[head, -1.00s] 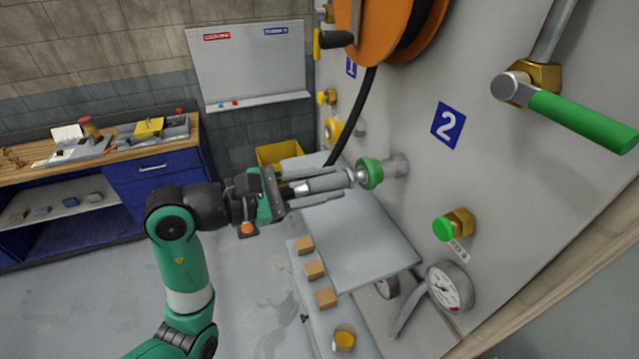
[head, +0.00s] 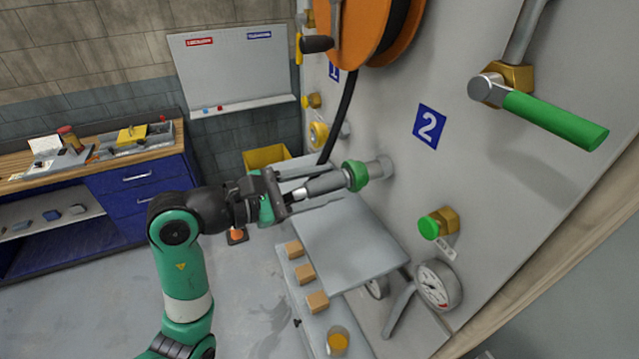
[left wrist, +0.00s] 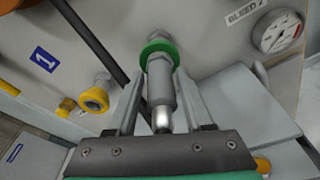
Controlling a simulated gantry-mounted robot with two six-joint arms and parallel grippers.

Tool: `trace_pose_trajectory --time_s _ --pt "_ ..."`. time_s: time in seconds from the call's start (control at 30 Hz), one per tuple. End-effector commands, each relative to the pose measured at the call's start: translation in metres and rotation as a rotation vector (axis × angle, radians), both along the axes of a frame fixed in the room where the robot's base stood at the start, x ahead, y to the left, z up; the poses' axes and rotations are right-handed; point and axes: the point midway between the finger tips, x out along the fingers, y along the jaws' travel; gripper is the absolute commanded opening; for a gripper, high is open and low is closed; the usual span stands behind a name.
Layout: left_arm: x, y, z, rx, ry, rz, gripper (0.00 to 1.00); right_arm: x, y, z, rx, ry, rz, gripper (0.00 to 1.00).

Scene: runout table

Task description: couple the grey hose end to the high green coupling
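The grey hose end (head: 324,184) has a silver collar at its near end. Its far end meets the high green coupling (head: 355,175), a green ring on a grey stub from the wall panel. In the left wrist view the grey hose end (left wrist: 161,82) lines up with the green ring (left wrist: 158,50), with no clear gap between them. My left gripper (head: 325,180) has its fingers on either side of the hose end. Narrow gaps show between fingers and hose end, so it looks open around it. My right gripper is not in view.
A black hose (head: 339,118) hangs from the orange reel (head: 365,35) behind the coupling. A green-handled valve (head: 550,118), a green-capped brass fitting (head: 437,224) and a gauge (head: 438,285) stick out of the panel. A grey shelf (head: 345,245) lies below.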

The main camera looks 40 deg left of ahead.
Motion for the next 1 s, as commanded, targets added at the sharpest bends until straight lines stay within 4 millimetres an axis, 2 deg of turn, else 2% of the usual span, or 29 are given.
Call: trace_pose_trajectory --time_s 0.03,0.1,0.47,0.57,0.9,1.0 --pt "0.0 0.0 0.0 0.0 0.0 0.0 0.62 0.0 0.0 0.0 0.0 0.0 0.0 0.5" --pt "0.0 0.0 0.0 0.0 0.0 0.0 0.74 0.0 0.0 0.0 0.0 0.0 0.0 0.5" --pt "-0.005 0.003 0.0 -0.002 0.0 0.003 0.74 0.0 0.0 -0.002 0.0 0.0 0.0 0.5" --pt "-0.018 0.008 0.002 0.001 -0.003 0.004 0.74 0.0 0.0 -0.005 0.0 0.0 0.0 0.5" --pt "-0.089 0.034 0.013 0.003 -0.002 0.007 0.74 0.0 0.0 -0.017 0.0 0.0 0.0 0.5" --pt "-0.102 0.038 0.016 0.001 -0.002 0.005 0.74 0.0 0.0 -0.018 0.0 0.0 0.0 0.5"
